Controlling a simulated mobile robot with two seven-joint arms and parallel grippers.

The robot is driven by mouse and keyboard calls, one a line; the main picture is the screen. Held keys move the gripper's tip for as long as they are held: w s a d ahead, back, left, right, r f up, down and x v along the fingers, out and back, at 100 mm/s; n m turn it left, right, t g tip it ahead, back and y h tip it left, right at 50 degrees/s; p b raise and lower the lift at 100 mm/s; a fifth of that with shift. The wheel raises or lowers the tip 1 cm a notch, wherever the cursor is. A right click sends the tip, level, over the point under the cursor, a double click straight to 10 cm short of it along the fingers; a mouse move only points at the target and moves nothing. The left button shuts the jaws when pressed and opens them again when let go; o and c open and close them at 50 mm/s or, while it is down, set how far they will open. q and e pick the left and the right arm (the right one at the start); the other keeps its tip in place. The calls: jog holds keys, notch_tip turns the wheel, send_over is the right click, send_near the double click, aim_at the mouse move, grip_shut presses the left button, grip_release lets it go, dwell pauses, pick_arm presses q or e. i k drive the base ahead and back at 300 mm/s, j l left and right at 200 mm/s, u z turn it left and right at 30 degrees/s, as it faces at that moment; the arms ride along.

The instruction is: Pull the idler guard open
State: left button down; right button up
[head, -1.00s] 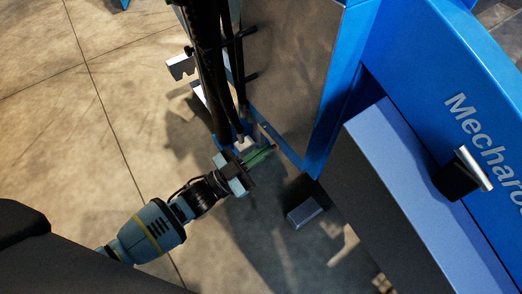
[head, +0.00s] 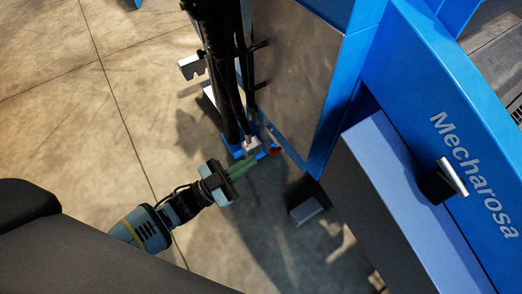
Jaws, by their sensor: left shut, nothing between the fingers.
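A grey metal panel in a blue frame (head: 300,60) stands upright on the blue machine; it looks like the idler guard, but I cannot be sure. Two short black pegs stick out at its left edge. My left gripper (head: 256,160) is shut and empty, low by the panel's bottom left side. Its green fingers point toward a small red piece (head: 275,152) near the blue foot of dark upright tubes. I cannot tell whether the fingertips touch anything. The tubes hide part of the panel's left edge. My right gripper is not in view.
A blue machine cover marked "Mecharosa" (head: 470,165) fills the right side, with a black and silver handle (head: 443,182) on it. A grey block (head: 306,211) lies on the floor below the panel. The concrete floor (head: 80,110) at left is clear.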

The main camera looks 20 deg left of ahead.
aim_at(296, 51)
jog(key=k+j, duration=0.35)
jog(key=j, duration=0.15)
jog(key=k+j, duration=0.4)
jog(key=j, duration=0.1)
